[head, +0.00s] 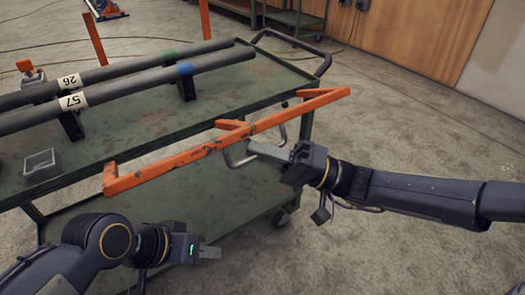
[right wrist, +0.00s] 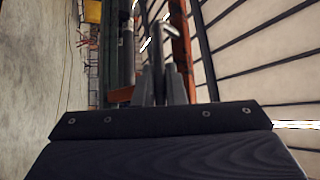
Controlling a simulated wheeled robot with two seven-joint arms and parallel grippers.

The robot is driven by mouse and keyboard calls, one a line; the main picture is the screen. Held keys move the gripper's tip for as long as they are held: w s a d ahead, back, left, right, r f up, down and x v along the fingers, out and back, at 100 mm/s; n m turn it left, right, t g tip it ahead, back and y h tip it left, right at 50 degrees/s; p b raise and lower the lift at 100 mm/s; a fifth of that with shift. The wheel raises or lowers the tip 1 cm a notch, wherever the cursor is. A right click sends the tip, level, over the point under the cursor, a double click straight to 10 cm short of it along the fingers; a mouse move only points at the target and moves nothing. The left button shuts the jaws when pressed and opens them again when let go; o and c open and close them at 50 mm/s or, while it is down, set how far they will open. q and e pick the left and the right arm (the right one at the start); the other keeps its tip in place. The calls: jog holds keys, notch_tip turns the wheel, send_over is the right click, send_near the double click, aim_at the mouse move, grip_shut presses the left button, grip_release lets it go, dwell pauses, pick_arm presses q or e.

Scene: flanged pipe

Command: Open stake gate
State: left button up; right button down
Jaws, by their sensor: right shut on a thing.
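The orange stake gate (head: 185,157) runs along the near side of the green cart, tilted out from its top edge, from lower left to upper right. A bent grey metal handle (head: 238,162) sticks out near its middle. My right gripper (head: 256,148) is at this handle and shut on it; the exact contact is partly hidden by the fingers. In the right wrist view, the fingers (right wrist: 165,85) point up close together, with the gate's orange bar (right wrist: 181,45) just beyond. My left gripper (head: 210,252) is low at the front, apart from the gate; its finger gap is unclear.
The green cart (head: 240,95) carries two grey pipes, labelled 26 (head: 69,80) and 57 (head: 73,100), on black supports. A small grey box (head: 42,165) sits at its left. Orange posts (head: 95,38) rise behind. The concrete floor (head: 420,120) at right is clear.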

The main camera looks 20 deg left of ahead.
jog(key=c, duration=1.5)
grip_release()
jog(key=p+v, duration=0.1)
jog(key=v, duration=0.7)
jog(key=shift+p, duration=0.4)
